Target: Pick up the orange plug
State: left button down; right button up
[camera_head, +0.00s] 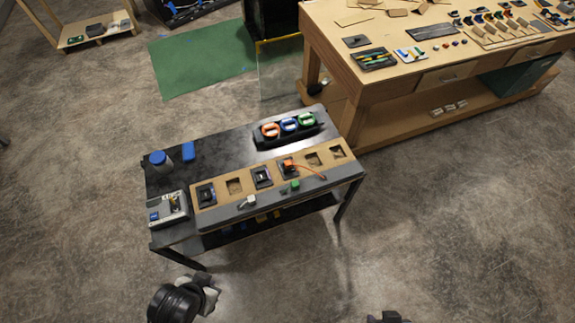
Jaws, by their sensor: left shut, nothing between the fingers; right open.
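The orange plug (288,164) is a small block on the wooden-faced console (218,206), right of its middle. A thin orange cable runs from it to the right. I cannot tell whether it sits in a slot or lies on top. My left gripper (190,296), black and pale grey, is low in the picture, in front of the console and well apart from the plug; its fingers are hard to make out. My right gripper (388,317) shows only as a dark part at the bottom edge, mostly cut off and far from the plug.
The console stands on a dark table (220,147). A green plug (295,186) and a white plug (250,201) lie at its front. A black holder (262,142) with orange, blue and green rings stands behind. A grey device (168,211) is at left. A workbench (340,70) stands behind right.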

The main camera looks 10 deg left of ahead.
pick_arm(q)
jog(key=c, duration=0.7)
grip_release()
